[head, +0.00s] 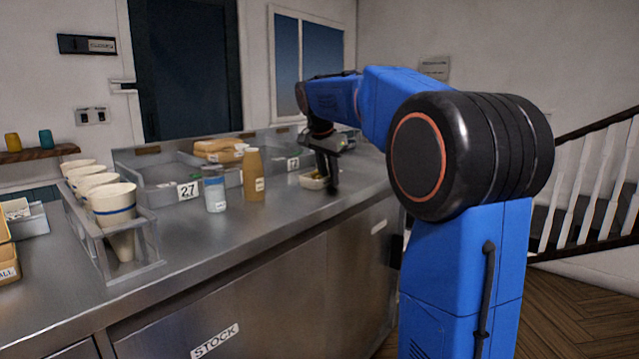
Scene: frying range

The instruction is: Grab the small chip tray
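The far finger is not clear, and I cannot tell whether the fingers touch the tray.
A brown sauce bottle (253,176) and a clear shaker (214,190) stand left of the tray. Behind are steel bins (150,199) labelled 27, with buns. A rack (150,260) of paper cones stands at left. The counter's front strip is clear.

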